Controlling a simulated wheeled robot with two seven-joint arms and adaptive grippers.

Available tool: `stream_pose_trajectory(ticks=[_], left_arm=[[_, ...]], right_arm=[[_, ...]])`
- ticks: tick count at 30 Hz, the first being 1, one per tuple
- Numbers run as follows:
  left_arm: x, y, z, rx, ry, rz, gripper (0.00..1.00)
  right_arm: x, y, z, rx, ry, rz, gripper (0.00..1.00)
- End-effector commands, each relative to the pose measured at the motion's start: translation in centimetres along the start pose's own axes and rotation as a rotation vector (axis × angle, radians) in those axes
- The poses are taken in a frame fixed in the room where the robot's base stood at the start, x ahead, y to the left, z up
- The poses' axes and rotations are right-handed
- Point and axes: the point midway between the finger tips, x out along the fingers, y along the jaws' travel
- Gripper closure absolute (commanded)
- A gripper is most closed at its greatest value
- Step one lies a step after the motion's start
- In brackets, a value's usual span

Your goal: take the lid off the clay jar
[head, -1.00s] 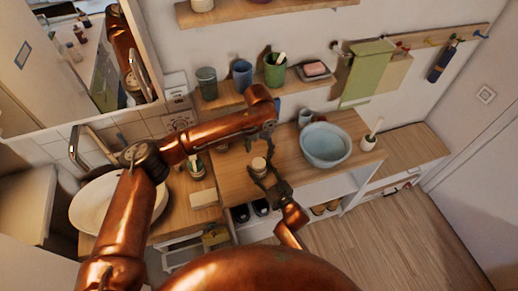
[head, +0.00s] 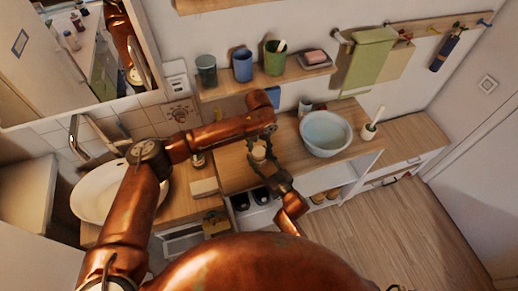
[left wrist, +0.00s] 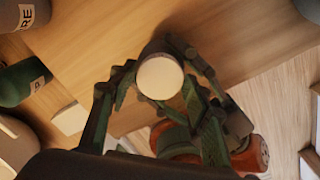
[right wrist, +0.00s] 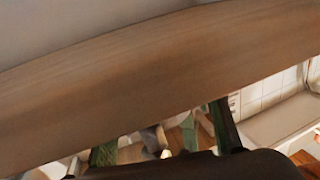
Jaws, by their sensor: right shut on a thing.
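The clay jar (right wrist: 152,140) is a small jar, mostly hidden between fingers. Its pale round lid (left wrist: 160,77) faces up in the left wrist view, and the jar top also shows in the head view (head: 259,153). My right gripper (head: 264,163) is shut on the jar from the front right, at the wooden counter. My left gripper (left wrist: 158,92) is above the jar, with its fingers apart on either side of the lid. I cannot tell whether they touch it. In the head view the left fingers are largely hidden under the copper wrist.
A pale blue bowl (head: 326,133) stands right of the jar on the counter (head: 237,172). A sink (head: 97,193) is at the left. A shelf with cups (head: 243,65) hangs behind. Floor at the right is clear.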

Motion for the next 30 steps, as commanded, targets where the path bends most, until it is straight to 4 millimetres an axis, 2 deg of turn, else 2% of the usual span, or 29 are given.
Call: stream_pose_trajectory(ticks=[2,14,19,23,30], left_arm=[[-0.02,0.01,0.00,0.000,0.000,0.000,0.62],[-0.03,0.02,0.01,0.000,0.000,0.000,0.90],[-0.02,-0.01,0.01,-0.049,0.000,-0.001,0.91],[0.03,-0.02,-0.02,-0.240,0.000,-0.001,0.91],[0.01,-0.09,-0.03,-0.735,0.002,-0.002,0.91]], right_arm=[[0.01,0.00,-0.03,0.000,0.001,0.000,1.00],[0.00,0.00,-0.03,0.000,0.000,0.000,1.00],[0.00,0.00,-0.03,0.000,0.000,0.000,1.00],[0.00,0.00,-0.02,0.000,0.000,0.000,1.00],[0.00,-0.01,-0.03,0.000,0.001,0.000,1.00]])
